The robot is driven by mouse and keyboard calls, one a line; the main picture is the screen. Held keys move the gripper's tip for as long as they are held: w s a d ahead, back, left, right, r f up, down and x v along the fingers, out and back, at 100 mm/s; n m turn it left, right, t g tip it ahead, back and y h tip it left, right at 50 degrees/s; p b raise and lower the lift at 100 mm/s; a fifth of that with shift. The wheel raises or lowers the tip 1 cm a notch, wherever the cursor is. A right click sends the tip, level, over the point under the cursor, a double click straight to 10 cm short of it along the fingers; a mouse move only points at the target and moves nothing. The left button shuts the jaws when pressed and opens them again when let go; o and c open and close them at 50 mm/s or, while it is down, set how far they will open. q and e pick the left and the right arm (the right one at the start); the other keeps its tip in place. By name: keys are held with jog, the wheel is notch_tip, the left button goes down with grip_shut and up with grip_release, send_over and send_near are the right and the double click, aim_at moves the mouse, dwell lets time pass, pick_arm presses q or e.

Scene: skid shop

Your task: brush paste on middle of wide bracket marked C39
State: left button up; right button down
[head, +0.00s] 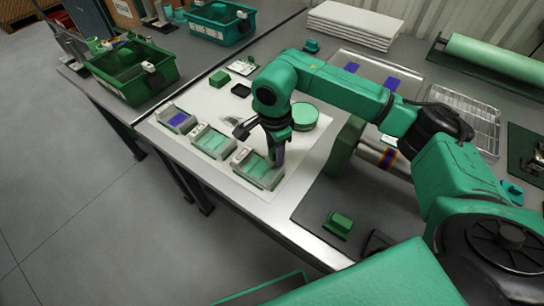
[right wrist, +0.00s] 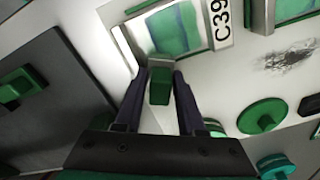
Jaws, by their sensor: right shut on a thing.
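My right gripper (right wrist: 158,88) is shut on a green-handled tool, seemingly the brush (right wrist: 160,86), just beside the bracket's long edge. In the head view my right gripper (head: 277,158) points down at that bracket's right end. The tool's tip is hidden, so contact cannot be told. My left gripper is out of view.
Two more brackets (head: 213,143) (head: 180,118) stand in a row on the white board. A round green tin (head: 305,117) stands behind my gripper. A green block (head: 338,223) lies on the dark mat at right. Green bins (head: 132,77) stand at far left.

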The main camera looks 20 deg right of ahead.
jog(key=shift+a+r+p, duration=0.1)
jog(key=shift+r+p, duration=1.7)
jog(key=shift+r, duration=1.25)
notch_tip(320, 180, up, 3)
jog(key=shift+r+p, duration=0.1)
jog(key=shift+p, duration=0.95)
